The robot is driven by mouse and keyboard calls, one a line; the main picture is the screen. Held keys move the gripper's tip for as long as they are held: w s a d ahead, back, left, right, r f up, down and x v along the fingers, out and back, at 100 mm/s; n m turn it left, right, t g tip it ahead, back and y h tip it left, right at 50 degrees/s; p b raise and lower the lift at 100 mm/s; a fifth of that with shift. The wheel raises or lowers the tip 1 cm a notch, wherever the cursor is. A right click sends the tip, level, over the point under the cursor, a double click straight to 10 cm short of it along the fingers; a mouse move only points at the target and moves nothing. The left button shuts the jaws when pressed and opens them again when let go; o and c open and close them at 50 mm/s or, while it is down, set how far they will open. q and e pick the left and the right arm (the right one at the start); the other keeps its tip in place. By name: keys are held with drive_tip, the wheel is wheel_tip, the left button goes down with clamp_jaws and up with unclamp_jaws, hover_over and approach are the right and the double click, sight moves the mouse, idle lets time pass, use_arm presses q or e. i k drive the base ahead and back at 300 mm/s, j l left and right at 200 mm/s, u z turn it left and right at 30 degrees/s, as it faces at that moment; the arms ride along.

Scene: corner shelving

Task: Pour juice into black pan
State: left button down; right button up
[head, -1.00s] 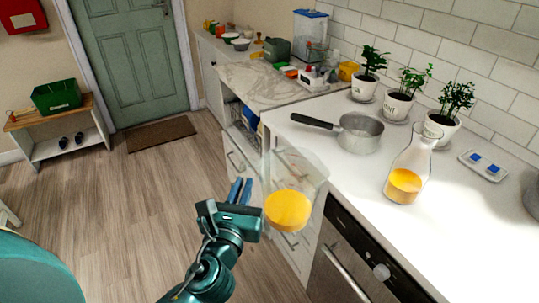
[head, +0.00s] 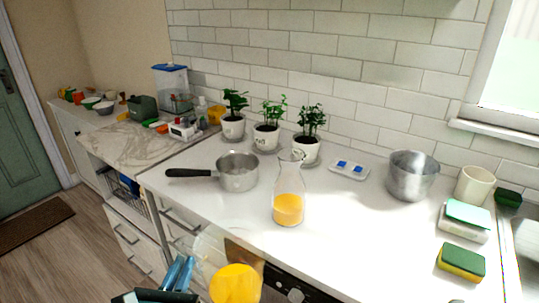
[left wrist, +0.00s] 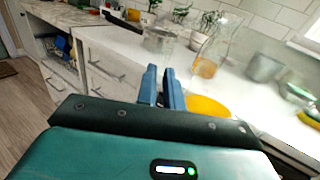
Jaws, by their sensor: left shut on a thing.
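My left gripper (head: 180,272) is at the bottom of the head view, in front of the counter. It is shut on a clear container of orange juice (head: 236,284), whose see-through walls are hard to make out. In the left wrist view the fingers (left wrist: 160,86) are close together with the juice (left wrist: 207,106) beside them. A grey metal pan with a black handle (head: 238,173) stands on the counter beyond the gripper, handle to the left; its inside looks empty. It also shows in the left wrist view (left wrist: 158,41). My right gripper is not in view.
A glass carafe of orange juice (head: 288,208) stands on the white counter (head: 345,235) right of the pan. Potted plants (head: 267,135) line the wall behind. A metal pot (head: 411,177), a cream cup (head: 474,186) and sponges (head: 461,262) are at right.

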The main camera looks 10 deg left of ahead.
sight(237, 171)
drive_tip(key=j+z, duration=0.15)
drive_tip(key=z, duration=0.2)
drive_tip(key=j+z, duration=0.2)
drive_tip(key=z, duration=0.15)
drive_tip(key=j+z, duration=0.3)
drive_tip(key=j, duration=0.3)
drive_tip(key=j+z, duration=0.3)
drive_tip(key=j, duration=0.25)
drive_tip(key=k+j, duration=0.1)
drive_tip(key=j, duration=0.4)
drive_tip(key=k+j, duration=0.1)
drive_tip(key=j, duration=0.35)
drive_tip(key=j+z, duration=0.1)
drive_tip(key=j, duration=0.4)
drive_tip(key=k+j, duration=0.15)
drive_tip(key=j, duration=0.3)
drive_tip(key=k+j+z, duration=0.1)
drive_tip(key=j, duration=0.35)
